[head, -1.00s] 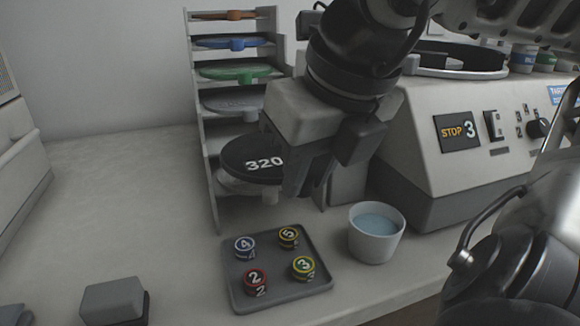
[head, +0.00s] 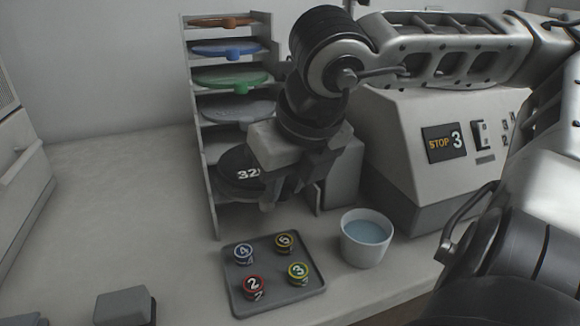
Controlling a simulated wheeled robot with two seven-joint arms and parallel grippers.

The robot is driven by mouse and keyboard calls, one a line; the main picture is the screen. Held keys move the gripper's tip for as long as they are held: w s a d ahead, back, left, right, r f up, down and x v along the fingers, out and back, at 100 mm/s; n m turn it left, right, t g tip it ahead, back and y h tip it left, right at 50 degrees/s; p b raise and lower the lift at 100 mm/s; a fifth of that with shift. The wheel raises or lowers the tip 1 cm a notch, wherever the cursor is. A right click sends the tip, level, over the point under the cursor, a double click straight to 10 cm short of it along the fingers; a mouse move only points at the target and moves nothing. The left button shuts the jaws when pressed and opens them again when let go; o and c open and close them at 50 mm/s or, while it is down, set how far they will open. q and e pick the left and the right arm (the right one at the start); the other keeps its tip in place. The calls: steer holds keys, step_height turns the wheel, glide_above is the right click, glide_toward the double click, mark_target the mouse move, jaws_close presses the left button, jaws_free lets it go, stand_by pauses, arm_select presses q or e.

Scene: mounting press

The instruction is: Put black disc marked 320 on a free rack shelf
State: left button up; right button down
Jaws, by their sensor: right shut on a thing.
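The black disc marked 320 (head: 233,167) is partly inside the rack, in the opening below the grey disc; its last digit is hidden by my gripper. My right gripper (head: 268,197) is shut on the disc's near right side. I cannot tell whether the disc touches the shelf under it. The rack (head: 212,193) is pale grey and holds an orange-brown disc (head: 222,21), a blue disc (head: 222,48), a green disc (head: 222,79) and a grey disc (head: 232,107) on the shelves above. A grey block at the lower left edge may belong to my left gripper; its jaws are not clear.
A grey tray (head: 238,286) with several numbered round pieces lies in front of the rack. A white cup of bluish liquid (head: 365,250) stands right of it. The press (head: 400,185), its display reading STOP 3, stands at the right. The table left of the rack is clear.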

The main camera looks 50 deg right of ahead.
steer(key=shift+w+d+r+p, duration=0.1)
steer(key=shift+w+r+p, duration=0.15)
steer(key=shift+p, duration=0.1)
steer(key=w+d+p, duration=0.1)
steer(key=w, duration=0.1)
steer(key=w+d+p, duration=0.1)
steer(key=w, duration=0.1)
steer(key=w+d, duration=0.1)
steer(key=w, duration=0.1)
steer(key=shift+w+d+f+p, duration=0.15)
steer(key=shift+w+d+p, duration=0.15)
steer(key=shift+d+p, duration=0.1)
steer(key=shift+w+d+p, duration=0.25)
steer(key=shift+w, duration=0.25)
steer(key=shift+w+d+p, duration=0.2)
steer(key=shift+w+d, duration=0.05)
steer(key=shift+w, duration=0.25)
steer(key=shift+w+d+f+b, duration=0.1)
steer(key=shift+w+f+b, duration=0.1)
steer(key=shift+f+b, duration=0.65)
steer(key=shift+r, duration=0.25)
arm_select(q)
steer(key=shift+a+r, duration=0.1)
steer(key=shift+r, duration=0.8)
steer(key=shift+s+f+b, duration=0.1)
steer(key=shift+f+b, duration=0.15)
steer(key=shift+b, duration=0.15)
